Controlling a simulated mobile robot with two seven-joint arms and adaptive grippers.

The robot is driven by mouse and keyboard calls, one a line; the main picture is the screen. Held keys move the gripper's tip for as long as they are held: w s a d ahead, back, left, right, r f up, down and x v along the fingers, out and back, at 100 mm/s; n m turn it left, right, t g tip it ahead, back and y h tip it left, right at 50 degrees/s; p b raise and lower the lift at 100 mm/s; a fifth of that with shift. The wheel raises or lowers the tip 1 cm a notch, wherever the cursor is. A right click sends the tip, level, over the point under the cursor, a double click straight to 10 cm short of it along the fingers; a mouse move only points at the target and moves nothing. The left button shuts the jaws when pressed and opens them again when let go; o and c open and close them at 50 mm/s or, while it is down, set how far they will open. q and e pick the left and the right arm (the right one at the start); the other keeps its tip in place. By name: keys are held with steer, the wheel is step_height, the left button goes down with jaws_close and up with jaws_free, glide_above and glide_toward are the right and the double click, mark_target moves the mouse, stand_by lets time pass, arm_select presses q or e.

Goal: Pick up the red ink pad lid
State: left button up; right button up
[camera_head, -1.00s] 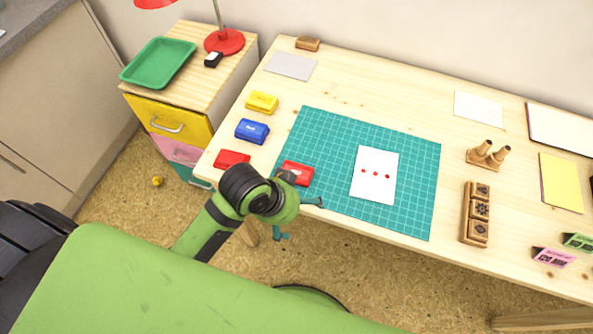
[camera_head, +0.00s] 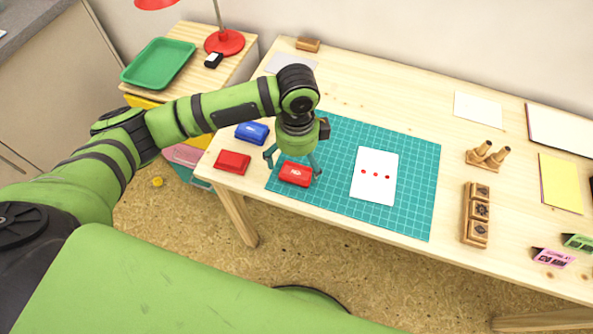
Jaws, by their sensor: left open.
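The red ink pad lid (camera_head: 296,175), with a small pale label, lies on the left part of the teal cutting mat (camera_head: 415,190). The red ink pad base (camera_head: 232,162) sits on the bare wood to its left. My left gripper (camera_head: 293,162) points down over the lid, open, with one finger on the lid's far-left side and the other near its right end. It holds nothing, and I cannot tell whether the fingers touch the lid. My right gripper is not in view.
A blue ink pad (camera_head: 252,132) stands just left of my gripper. A white card (camera_head: 375,175) with red dots lies on the mat. Wooden stamps (camera_head: 477,215) stand to the right. The mat's lower right is clear.

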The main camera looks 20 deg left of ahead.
mark_target(295, 176)
arm_select(q)
steer(key=f, duration=0.5)
steer(key=shift+s+a+f+p, duration=0.2)
steer(key=shift+f+p, duration=0.05)
steer(key=shift+p, duration=0.1)
steer(key=c, duration=1)
steer(key=shift+r, duration=0.1)
